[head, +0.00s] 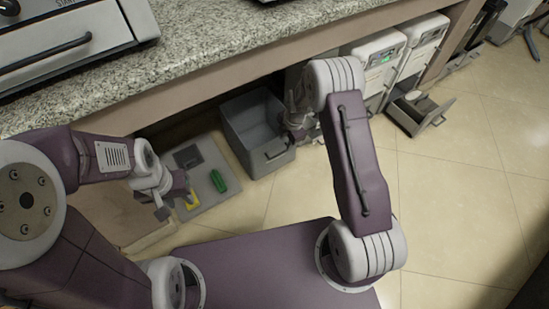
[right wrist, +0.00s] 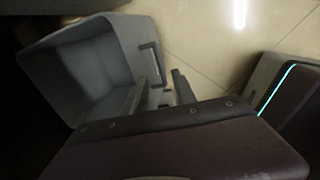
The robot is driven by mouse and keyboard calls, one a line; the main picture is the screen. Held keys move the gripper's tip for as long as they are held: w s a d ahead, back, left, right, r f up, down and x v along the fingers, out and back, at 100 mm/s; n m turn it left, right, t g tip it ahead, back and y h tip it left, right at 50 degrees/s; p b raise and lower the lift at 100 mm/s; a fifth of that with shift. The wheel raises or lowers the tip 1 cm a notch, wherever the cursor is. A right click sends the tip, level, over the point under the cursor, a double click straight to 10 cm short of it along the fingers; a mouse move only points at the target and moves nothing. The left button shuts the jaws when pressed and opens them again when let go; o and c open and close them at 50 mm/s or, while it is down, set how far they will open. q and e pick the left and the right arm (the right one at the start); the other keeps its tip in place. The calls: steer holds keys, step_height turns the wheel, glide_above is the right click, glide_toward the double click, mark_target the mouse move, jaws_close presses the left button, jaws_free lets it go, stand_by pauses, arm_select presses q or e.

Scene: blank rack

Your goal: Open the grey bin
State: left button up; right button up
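The grey bin (head: 240,150) sits on the floor under the counter's edge, with its open top and empty-looking inside showing. A handle (head: 276,151) is on its front face. In the right wrist view the bin (right wrist: 65,75) fills the upper left, and its handle (right wrist: 152,62) shows at the front. My right gripper (head: 300,122) is beside the bin's right side.
A grey board (head: 206,199) with a green item (head: 218,181) and a yellow item (head: 192,201) lies left of the bin. White machines (head: 378,58) stand to the right, one with an open drawer (head: 425,112). The granite counter (head: 200,40) overhangs. Tiled floor in front is clear.

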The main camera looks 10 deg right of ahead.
steer(key=f+b, duration=0.2)
steer(key=f, duration=0.1)
steer(key=w+f+b, duration=0.1)
steer(key=f+b, duration=0.1)
steer(key=f, duration=0.1)
steer(key=w+f+b, duration=0.1)
steer(key=f, duration=0.2)
steer(key=shift+a+f+b, duration=0.15)
steer(key=shift+a+b, duration=0.2)
steer(key=shift+b, duration=0.05)
jaws_close()
stand_by(1.0)
